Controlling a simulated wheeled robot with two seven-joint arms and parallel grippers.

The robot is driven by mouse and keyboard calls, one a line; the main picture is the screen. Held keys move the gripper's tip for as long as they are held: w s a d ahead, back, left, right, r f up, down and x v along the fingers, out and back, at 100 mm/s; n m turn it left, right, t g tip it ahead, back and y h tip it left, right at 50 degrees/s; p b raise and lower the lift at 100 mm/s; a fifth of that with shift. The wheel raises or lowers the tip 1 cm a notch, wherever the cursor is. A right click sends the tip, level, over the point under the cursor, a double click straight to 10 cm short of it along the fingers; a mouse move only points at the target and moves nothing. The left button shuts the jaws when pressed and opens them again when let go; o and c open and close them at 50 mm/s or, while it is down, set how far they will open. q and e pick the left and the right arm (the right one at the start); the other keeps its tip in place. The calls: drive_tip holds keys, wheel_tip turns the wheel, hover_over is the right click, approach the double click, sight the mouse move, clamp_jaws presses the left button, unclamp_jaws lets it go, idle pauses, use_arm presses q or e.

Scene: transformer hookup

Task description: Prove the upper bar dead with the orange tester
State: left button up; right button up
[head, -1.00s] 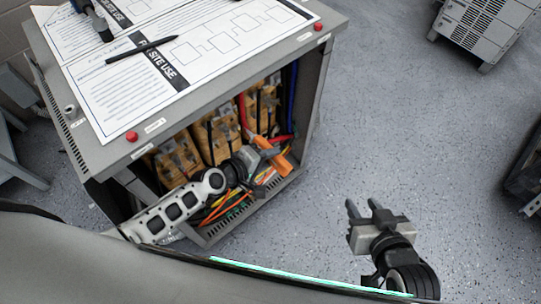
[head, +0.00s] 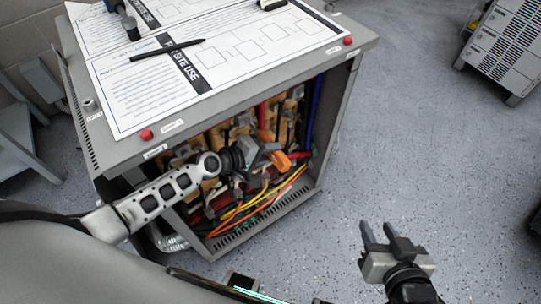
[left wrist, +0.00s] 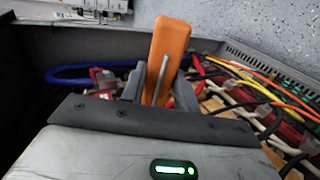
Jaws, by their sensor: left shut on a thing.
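The orange tester (head: 278,152) is held in my left gripper (head: 266,150), inside the open front of the grey cabinet (head: 333,150). In the left wrist view the orange tester (left wrist: 166,60) stands up between the fingers, with a thin grey metal piece along it. Which bar is the upper one, and whether the tester touches any bar, I cannot tell; my arm and gripper hide part of the interior. My right gripper (head: 390,245) is empty, its fingers apart, over the floor right of the cabinet.
Yellow-brown coil blocks (head: 218,135) and coloured cables (head: 262,205) fill the cabinet. Printed sheets (head: 240,55), a black pen (head: 168,50) and red knobs (head: 147,134) are on its top. Another grey unit (head: 505,45) stands at upper right. The floor between is clear.

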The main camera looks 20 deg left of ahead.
sight(284, 169)
idle(0.7)
use_arm(q)
drive_tip(key=shift+w+a+b, duration=0.35)
drive_tip(key=shift+a, duration=0.1)
idle(1.0)
drive_tip(key=shift+s+d+r+p, duration=0.1)
drive_tip(key=shift+s+d+p, duration=0.7)
drive_tip(key=shift+d, duration=0.25)
drive_tip(key=shift+s+d+p, duration=0.5)
drive_tip(key=shift+s+d, duration=0.2)
drive_tip(key=shift+d, duration=0.2)
drive_tip(key=shift+s+d+p, duration=0.5)
drive_tip(key=shift+s+d, duration=0.2)
drive_tip(key=shift+d, duration=0.15)
